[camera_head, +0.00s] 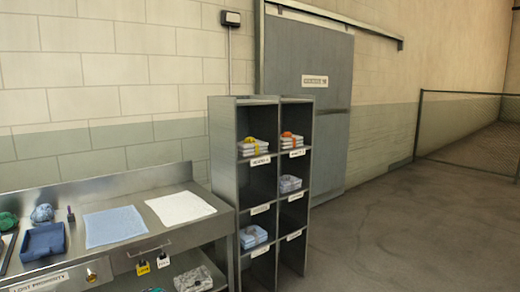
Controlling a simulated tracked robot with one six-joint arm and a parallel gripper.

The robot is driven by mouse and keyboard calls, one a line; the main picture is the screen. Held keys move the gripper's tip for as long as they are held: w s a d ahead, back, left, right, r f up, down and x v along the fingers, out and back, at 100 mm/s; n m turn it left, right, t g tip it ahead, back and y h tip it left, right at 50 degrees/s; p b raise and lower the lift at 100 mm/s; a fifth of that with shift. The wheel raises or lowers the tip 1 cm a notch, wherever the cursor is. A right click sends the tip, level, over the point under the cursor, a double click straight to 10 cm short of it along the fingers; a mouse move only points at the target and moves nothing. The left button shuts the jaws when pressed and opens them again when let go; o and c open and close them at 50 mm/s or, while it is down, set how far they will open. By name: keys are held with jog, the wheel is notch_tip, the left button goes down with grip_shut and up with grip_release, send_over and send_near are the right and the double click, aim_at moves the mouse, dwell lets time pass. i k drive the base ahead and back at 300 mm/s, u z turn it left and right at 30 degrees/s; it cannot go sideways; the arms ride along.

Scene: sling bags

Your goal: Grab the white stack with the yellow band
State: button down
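A white folded stack with a yellow band (253,148) lies in the upper left compartment of a grey shelf unit (223,160). The band shows on the top and front of the stack. A similar white stack with an orange band (291,141) lies in the upper right compartment beside it, behind a divider. White labels are on the shelf edges below both; their writing is too small to read. My gripper and arm are not in view.
A grey stack (290,184) and a blue stack (253,236) lie in lower compartments. A metal bench (150,240) with a blue cloth (114,226), a white cloth (180,208) and a blue tray (43,241) stands left. Open floor (400,235) lies right, before a mesh fence (470,135).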

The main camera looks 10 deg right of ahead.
aim_at(249, 147)
jog(key=z, duration=0.05)
jog(key=i, duration=0.95)
jog(key=u, duration=0.05)
